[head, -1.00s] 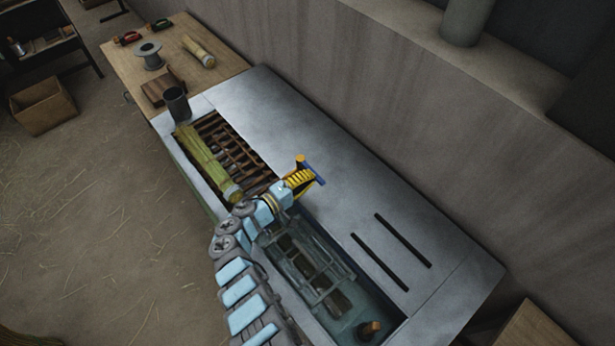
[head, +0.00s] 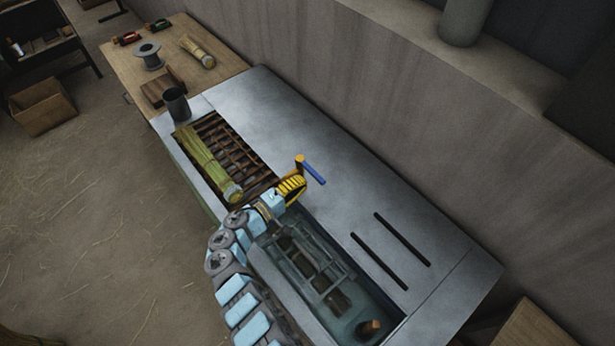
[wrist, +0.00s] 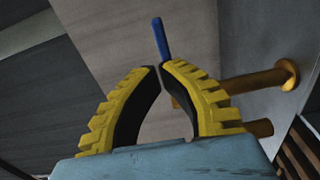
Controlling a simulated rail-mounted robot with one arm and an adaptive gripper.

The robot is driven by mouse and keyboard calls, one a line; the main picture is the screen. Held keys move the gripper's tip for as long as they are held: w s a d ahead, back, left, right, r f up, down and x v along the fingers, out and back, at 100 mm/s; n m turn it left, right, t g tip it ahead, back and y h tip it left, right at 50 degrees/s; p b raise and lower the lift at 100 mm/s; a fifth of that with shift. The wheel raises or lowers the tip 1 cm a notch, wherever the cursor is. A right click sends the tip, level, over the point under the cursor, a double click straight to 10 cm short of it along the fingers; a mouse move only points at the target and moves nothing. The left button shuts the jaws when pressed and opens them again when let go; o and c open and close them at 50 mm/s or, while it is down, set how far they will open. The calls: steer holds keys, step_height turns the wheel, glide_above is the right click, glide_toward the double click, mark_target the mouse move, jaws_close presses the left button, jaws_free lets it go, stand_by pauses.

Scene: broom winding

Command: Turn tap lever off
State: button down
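The tap is a brass-coloured pipe at the trough's edge; its upright top (head: 299,161) and its spout (wrist: 245,85) show. Its blue lever (head: 314,173) points down and right over the grey worktop in the head view. In the wrist view the lever (wrist: 161,40) stands beyond the fingertips, its lower end hidden behind them. My gripper (head: 297,183) has yellow ribbed fingers beside the tap, on the near side of the lever. In the wrist view its tips (wrist: 159,68) come together with nothing visible between them. Whether they touch the lever is not clear.
A water-filled trough (head: 320,270) lies below my arm, with a cork-like plug (head: 368,328) at its near end. A straw bundle (head: 207,163) lies on a slatted rack (head: 240,150). A dark cup (head: 176,104) stands behind. The worktop (head: 330,150) right of the lever is clear.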

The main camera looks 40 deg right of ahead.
steer(key=a+b, duration=0.1)
steer(key=a, duration=0.9)
steer(key=shift+w, duration=0.3)
steer(key=shift+a, duration=0.1)
